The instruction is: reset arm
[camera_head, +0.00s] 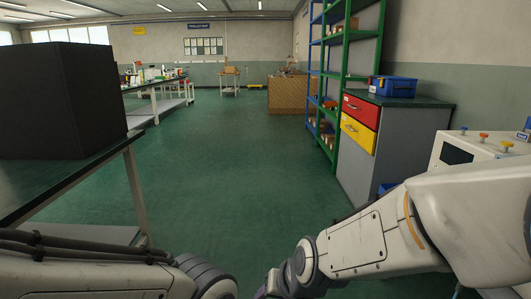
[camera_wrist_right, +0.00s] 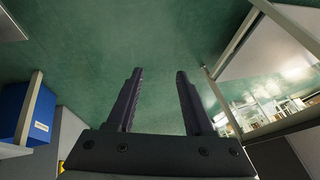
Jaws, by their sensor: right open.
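My right gripper (camera_wrist_right: 155,98) shows in the right wrist view with its two dark fingers apart and nothing between them. Green floor lies behind the fingers. In the head view my right arm (camera_head: 365,240) reaches in from the right edge, and its gripper is not visible there. My left arm (camera_head: 80,265) comes in at the bottom left of the head view. Its gripper is out of the picture.
A black box (camera_head: 55,100) stands on a table (camera_head: 75,178) at the left. A cabinet (camera_head: 395,145) with red and yellow drawers carries a blue bin (camera_head: 393,86) at the right, beside a green shelf rack (camera_head: 345,70). The green floor (camera_head: 240,160) ahead is clear.

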